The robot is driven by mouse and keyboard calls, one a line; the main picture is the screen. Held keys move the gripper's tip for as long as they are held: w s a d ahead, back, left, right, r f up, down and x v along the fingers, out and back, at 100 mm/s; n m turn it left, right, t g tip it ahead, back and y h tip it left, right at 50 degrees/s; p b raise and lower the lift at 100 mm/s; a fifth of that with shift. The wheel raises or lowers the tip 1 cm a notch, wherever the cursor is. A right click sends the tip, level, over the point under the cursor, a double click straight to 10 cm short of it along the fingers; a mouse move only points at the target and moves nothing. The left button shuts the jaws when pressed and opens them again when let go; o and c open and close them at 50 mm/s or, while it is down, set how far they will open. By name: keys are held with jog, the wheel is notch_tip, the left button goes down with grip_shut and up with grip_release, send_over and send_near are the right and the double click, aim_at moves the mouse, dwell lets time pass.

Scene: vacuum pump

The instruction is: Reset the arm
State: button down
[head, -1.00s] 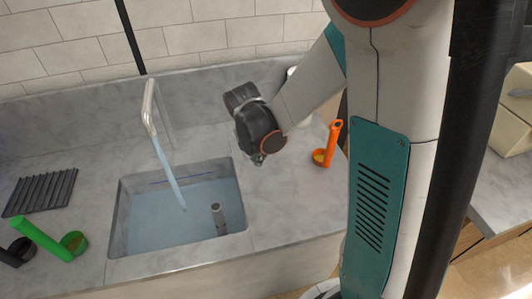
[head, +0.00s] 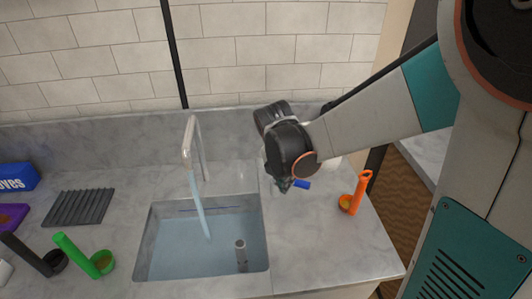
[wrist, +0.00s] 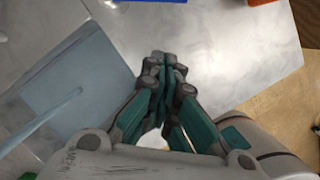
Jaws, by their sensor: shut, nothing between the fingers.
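My gripper (wrist: 165,65) shows in the wrist view with its fingers closed together and nothing between them. It is above the grey counter, to the right of the sink. In the head view my gripper (head: 284,186) points down over the counter right of the sink, mostly hidden by my dark wrist. My arm reaches in from the right, bent at the elbow.
The filled sink (head: 165,265) has a running faucet (head: 191,140) and an upright cylinder (head: 241,255) inside. Green scoop (head: 78,255) and ribbed rack (head: 78,207) are left.

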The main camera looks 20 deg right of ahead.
jog(key=s+a+r+m+t+y, duration=0.1)
jog(key=s+r+m, duration=0.5)
jog(key=m, duration=0.6)
jog(key=s+a+r+m+t+y, duration=0.1)
jog(key=s+r+m+t, duration=0.3)
jog(key=m, duration=0.8)
jog(key=s+a+r, duration=0.1)
jog(key=s+r, duration=0.1)
jog(key=s, duration=0.2)
jog(key=shift+a+m+t, duration=0.15)
jog(key=shift+m+t, duration=0.15)
